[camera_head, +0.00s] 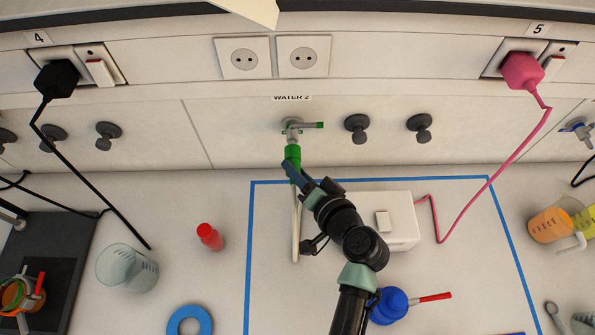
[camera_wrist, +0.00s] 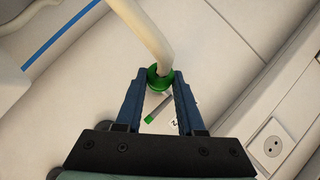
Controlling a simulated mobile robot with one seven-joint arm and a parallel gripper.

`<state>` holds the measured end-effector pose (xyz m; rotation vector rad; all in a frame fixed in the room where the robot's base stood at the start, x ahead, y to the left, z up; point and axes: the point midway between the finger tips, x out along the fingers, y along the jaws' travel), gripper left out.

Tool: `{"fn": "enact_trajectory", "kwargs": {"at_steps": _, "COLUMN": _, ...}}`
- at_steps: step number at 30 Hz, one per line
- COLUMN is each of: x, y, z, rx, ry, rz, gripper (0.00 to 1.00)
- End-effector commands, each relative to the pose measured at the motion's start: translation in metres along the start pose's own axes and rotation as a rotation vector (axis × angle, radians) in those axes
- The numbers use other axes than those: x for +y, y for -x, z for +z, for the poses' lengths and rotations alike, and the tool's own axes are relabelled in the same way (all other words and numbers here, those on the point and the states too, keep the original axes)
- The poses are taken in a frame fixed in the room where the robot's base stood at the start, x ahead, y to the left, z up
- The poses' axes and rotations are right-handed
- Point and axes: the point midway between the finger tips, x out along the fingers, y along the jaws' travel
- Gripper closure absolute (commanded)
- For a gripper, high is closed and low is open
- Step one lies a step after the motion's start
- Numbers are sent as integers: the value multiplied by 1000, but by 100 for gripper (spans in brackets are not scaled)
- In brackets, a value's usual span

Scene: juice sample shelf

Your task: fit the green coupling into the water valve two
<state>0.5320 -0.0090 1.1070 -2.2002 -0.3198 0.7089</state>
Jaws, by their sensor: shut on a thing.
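The green coupling (camera_head: 292,154) is at the end of a cream hose (camera_head: 296,225). It sits right under the water valve two (camera_head: 291,128), a grey tap with a green handle (camera_head: 309,125) below the "WATER 2" label. In the head view the coupling meets the valve's outlet, but I cannot tell whether it is fully seated. My gripper (camera_head: 291,169) is shut on the coupling. In the wrist view the coupling (camera_wrist: 157,82) is between the tips of my gripper (camera_wrist: 160,88), with the hose (camera_wrist: 146,32) rising from it and the green valve handle (camera_wrist: 149,118) behind.
Grey knobs (camera_head: 357,125) flank the valve on the wall, with white sockets (camera_head: 244,58) above. A white box (camera_head: 388,218) with a pink cable stands inside the blue tape outline. A red bottle (camera_head: 210,237) and a beaker (camera_head: 127,267) stand left of it.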

Motion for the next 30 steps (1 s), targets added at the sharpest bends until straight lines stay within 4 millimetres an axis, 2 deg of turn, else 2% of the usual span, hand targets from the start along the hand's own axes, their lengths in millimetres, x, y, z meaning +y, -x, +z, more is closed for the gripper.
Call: {"fn": "enact_trajectory", "kwargs": {"at_steps": 30, "x": 0, "y": -11, "z": -8, "rx": 0, "ry": 1, "rz": -1, "gripper": 100}}
